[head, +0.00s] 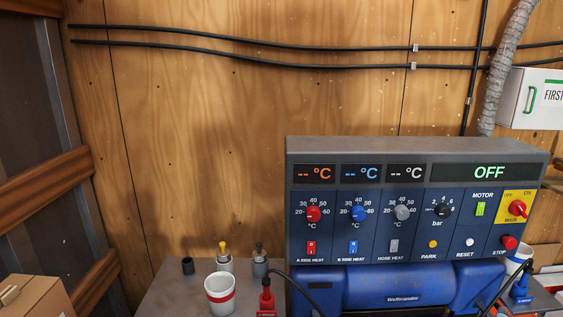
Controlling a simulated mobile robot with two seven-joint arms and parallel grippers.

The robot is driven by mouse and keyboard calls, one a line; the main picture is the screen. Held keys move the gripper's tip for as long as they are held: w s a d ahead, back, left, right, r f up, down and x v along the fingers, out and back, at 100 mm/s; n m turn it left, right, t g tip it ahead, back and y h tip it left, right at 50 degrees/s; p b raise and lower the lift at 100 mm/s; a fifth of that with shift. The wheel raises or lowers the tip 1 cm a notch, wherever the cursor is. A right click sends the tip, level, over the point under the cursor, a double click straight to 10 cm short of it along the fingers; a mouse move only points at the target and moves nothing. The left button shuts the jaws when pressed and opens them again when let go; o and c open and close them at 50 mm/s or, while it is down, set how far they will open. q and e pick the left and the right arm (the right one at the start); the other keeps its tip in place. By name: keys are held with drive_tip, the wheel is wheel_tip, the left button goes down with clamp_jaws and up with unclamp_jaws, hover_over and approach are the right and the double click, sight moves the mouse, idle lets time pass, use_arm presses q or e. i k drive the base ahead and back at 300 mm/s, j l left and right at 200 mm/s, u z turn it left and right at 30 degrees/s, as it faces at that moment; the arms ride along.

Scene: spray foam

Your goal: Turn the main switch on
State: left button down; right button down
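The main switch (517,208) is a red rotary knob on a yellow plate at the upper right of the control panel (330,233). The plate carries OFF and ON marks and the word MAIN. The knob looks turned towards the upper left, towards the OFF mark. The display (488,172) above it reads OFF in green, and the temperature displays (314,174) show only dashes. Neither of my grippers is in the head view.
Below the switch is the red stop button (508,242). The grey table (165,295) holds a white cup (220,292) with a red band and a red-topped tool (266,297). A cardboard box (38,297) is at the lower left.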

sight(518, 208)
drive_tip(key=z, duration=1.35)
